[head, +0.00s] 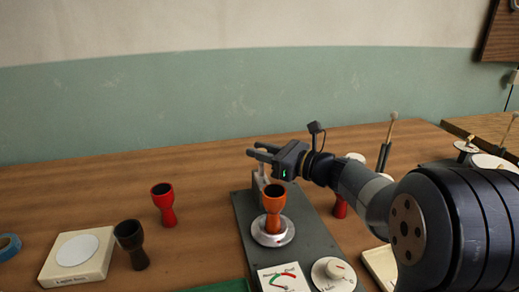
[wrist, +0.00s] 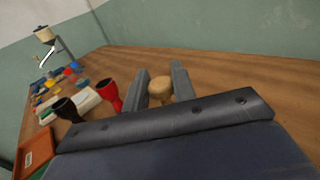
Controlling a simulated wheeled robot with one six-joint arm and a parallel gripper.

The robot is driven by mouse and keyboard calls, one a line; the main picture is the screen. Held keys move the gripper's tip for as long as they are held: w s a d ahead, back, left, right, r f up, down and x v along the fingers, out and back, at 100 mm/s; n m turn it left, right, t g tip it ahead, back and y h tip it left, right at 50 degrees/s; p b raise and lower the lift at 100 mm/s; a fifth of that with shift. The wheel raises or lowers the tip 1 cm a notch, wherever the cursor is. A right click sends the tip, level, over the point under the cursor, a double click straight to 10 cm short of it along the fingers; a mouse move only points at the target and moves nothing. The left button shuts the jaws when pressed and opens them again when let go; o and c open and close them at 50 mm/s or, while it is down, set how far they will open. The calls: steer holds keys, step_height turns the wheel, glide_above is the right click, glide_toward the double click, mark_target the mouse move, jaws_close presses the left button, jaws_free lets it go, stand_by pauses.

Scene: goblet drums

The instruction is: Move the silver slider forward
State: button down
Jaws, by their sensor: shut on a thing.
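A grey panel (head: 246,211) lies on the table with a round silver piece (head: 273,239) on it. An orange goblet drum (head: 274,197) stands upright on that silver piece. Behind the drum a pale upright post (head: 261,178) rises from the panel's far end. I cannot tell whether the post or the round piece is the slider. My gripper (head: 253,150) reaches in from the right above the post, behind the drum. It is shut on a tan knob (wrist: 159,88), which shows between its fingers in the wrist view (wrist: 160,74). The knob's lower part is hidden.
A red goblet (head: 163,204) and a dark goblet (head: 130,243) stand left of the panel, with a cream box (head: 77,256) beside them. A gauge card (head: 284,279) and white dial (head: 334,274) sit at the panel's near end. The table behind the panel is clear.

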steer(key=shift+s+f, duration=0.1)
steer(key=c, duration=1.6)
jaws_free()
steer(key=o, duration=0.4)
steer(key=shift+s+d, duration=0.1)
steer(key=shift+s, duration=0.05)
steer(key=p+v, duration=0.1)
steer(key=v, duration=0.9)
steer(key=shift+s+d, duration=0.15)
steer(key=shift+d, duration=0.2)
steer(key=b+x, duration=0.1)
steer(key=x, duration=1)
steer(key=shift+a, duration=0.1)
steer(key=shift+w, duration=0.7)
